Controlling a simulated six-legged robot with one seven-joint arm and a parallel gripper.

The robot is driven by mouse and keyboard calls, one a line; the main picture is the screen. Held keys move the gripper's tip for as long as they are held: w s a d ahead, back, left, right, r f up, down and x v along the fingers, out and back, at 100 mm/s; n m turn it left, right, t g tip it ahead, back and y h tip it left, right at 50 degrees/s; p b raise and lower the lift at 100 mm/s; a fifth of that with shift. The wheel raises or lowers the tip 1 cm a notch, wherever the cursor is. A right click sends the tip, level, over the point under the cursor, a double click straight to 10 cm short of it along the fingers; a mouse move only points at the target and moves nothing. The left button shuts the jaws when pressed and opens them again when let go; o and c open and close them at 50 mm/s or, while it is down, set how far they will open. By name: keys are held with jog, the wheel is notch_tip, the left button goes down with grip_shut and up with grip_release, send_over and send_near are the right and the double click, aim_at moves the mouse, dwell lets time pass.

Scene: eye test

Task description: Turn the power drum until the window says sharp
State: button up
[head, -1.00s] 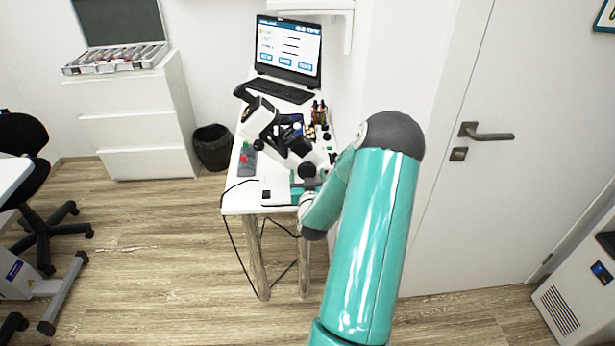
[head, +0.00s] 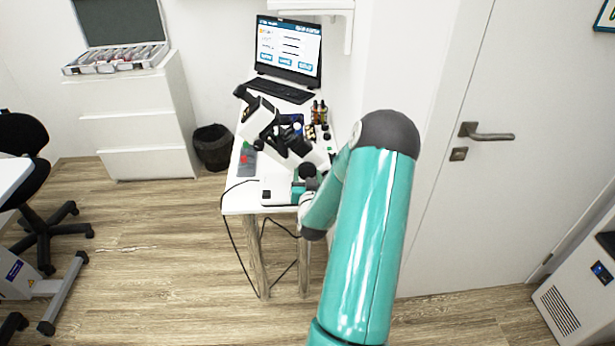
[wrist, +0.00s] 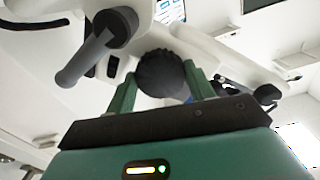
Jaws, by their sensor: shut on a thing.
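A round dark ribbed knob, which looks like the power drum (wrist: 163,75), sits on a white instrument body in the wrist view. My gripper (wrist: 162,84) has its two green fingers on either side of the knob and is shut on it. In the head view my gripper (head: 302,188) is at the front of the white and black instrument (head: 283,142), partly hidden by my own arm. No window with readable words shows in either view.
A dark cylinder with a grey lever (wrist: 98,45) sticks out left of the drum, close to the left finger.

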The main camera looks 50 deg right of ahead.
jog(key=m, duration=0.4)
jog(key=shift+a, duration=0.1)
jog(key=m, duration=1.1)
jog(key=shift+a, duration=0.1)
dwell(0.4)
jog(key=o, duration=1)
jog(key=shift+r, duration=0.15)
jog(key=shift+c, duration=0.2)
